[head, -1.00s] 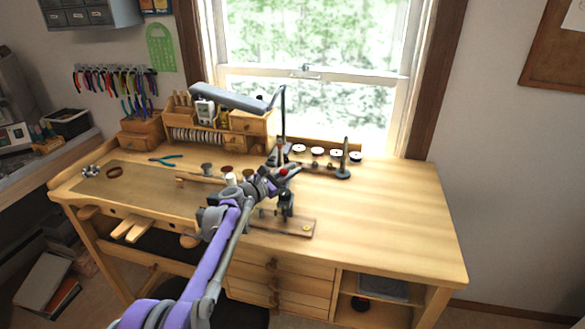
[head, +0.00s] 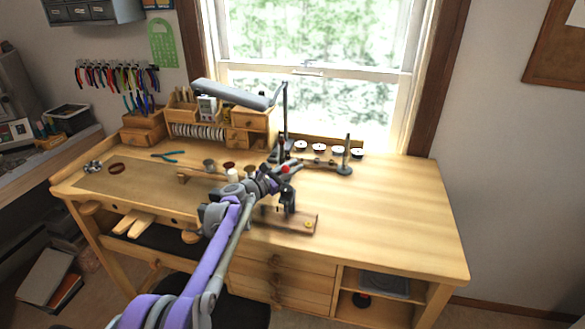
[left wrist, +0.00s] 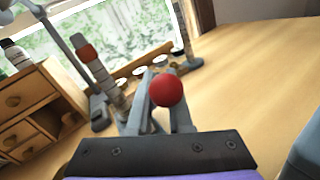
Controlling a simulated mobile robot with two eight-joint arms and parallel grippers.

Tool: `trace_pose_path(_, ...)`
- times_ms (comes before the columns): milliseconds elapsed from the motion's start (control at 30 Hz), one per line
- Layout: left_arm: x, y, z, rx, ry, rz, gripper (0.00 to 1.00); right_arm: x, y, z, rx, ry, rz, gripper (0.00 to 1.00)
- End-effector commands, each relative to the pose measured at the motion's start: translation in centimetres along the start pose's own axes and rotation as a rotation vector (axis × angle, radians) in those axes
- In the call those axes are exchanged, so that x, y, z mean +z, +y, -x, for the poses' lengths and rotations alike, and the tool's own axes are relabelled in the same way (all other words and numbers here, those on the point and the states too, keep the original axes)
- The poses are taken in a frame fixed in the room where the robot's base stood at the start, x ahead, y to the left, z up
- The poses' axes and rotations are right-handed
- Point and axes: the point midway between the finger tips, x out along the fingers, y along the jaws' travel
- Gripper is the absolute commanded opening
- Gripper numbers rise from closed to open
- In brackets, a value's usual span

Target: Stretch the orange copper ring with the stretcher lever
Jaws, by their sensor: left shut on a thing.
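My left gripper (head: 292,168) is over the middle of the bench, shut at the red ball knob (head: 285,169) of the stretcher lever. In the left wrist view the red knob (left wrist: 168,91) stands between the fingers (left wrist: 157,78); the lever's shaft is hidden. A stepped grey post (left wrist: 104,80) stands to the left of the fingers. An orange band, seemingly the copper ring (left wrist: 86,53), sits around its upper part. In the head view the post is small and partly behind the gripper. My right gripper is not in view.
A wooden board (head: 270,222) lies below my left arm. A dark upright post on a round base (head: 346,157) and several white-topped discs stand by the window. A desk lamp (head: 232,94) and drawer unit (head: 247,119) are behind left. The bench's right side (head: 400,210) is clear.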

Motion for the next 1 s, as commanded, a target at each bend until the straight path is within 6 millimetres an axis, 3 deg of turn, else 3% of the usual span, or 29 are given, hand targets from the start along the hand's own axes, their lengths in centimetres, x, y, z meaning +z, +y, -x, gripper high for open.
trace_pose_path(333,0.47,-0.65,-0.21,-0.015,-0.009,0.004,0.0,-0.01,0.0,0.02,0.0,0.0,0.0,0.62)
trace_pose_path(367,0.47,-0.66,-0.21,-0.015,-0.009,0.004,0.22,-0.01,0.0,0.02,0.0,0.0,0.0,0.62)
trace_pose_path(467,0.46,-0.64,-0.21,-0.016,-0.01,0.004,0.4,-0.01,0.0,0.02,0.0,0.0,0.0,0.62)
trace_pose_path(867,0.22,-0.27,-0.07,-0.008,-0.005,0.001,0.41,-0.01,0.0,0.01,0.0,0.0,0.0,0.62)
trace_pose_path(1000,0.95,-0.01,-0.07,-0.007,-0.005,0.001,0.41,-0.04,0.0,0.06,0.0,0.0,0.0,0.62)
